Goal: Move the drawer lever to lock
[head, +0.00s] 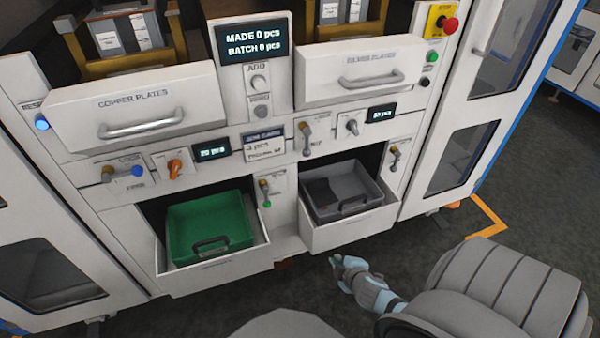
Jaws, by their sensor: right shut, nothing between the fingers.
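A white machine front holds two open lower drawers, one with a green bin (210,225) and one with a dark grey bin (340,192). A small lever with a green tip (265,192) sits on the panel between them, pointing down. Another lever (394,158) is at the right of the grey bin's drawer. A lever (307,138) hangs on the panel above. A lever with a blue knob (125,171) lies sideways at the left. Their small labels are unreadable. My right gripper (345,272) is shut and empty, low in front of the grey bin's drawer, apart from the levers. My left gripper is out of view.
Above are closed drawers, one marked copper plates (135,107) and one (358,72) at the right, both with bar handles. The open lower drawers (345,235) jut out over the floor. A glass-panelled door (470,150) stands at the right; dark floor beside it is clear.

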